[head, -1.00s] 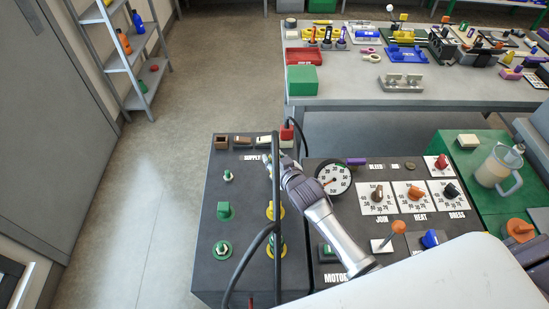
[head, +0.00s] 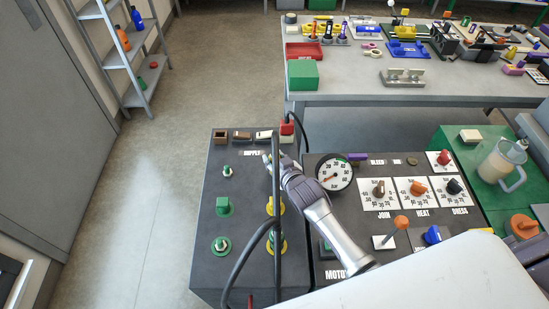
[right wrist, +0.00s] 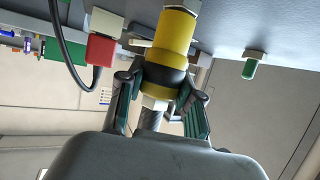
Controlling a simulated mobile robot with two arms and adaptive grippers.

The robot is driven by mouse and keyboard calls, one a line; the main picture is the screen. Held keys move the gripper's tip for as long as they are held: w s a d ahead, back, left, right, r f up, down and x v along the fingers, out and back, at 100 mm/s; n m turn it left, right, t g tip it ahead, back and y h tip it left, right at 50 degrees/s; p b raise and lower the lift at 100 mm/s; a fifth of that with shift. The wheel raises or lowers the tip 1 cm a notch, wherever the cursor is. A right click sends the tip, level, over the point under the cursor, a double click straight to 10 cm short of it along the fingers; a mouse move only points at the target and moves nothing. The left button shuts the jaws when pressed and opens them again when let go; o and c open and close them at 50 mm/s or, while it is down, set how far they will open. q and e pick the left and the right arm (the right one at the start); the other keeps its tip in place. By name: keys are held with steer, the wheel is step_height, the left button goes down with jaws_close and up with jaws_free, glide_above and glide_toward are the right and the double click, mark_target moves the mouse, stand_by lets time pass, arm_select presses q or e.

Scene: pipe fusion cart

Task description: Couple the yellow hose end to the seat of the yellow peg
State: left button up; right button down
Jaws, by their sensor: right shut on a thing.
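My right gripper (right wrist: 160,100) is shut on a yellow cylinder with a black collar, which I take for the yellow hose end (right wrist: 173,35). A pale nut and a ribbed metal stub show below the collar. The far end of the cylinder is close to the dark panel; I cannot tell whether it touches a seat. In the head view the right gripper (head: 268,161) is over the panel's upper right, beside the black hose (head: 276,185), which hides much of it. Yellow rings (head: 283,246) show lower on the panel, partly behind the hose. The yellow peg is not clearly visible. My left gripper is not in view.
Green pegs (head: 222,206) stand on the dark panel's left side. A red block (head: 286,131) with a black cable stands at its back edge, also in the wrist view (right wrist: 103,49). A pressure gauge (head: 335,173) and dials are to the right. Floor is clear to the left.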

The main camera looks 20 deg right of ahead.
steer(key=shift+f, duration=0.15)
steer(key=c, duration=0.7)
jaws_free()
steer(key=shift+s, duration=0.2)
steer(key=v, duration=1.1)
steer(key=shift+s+r, duration=0.25)
steer(key=shift+s, duration=0.05)
steer(key=shift+d, duration=0.1)
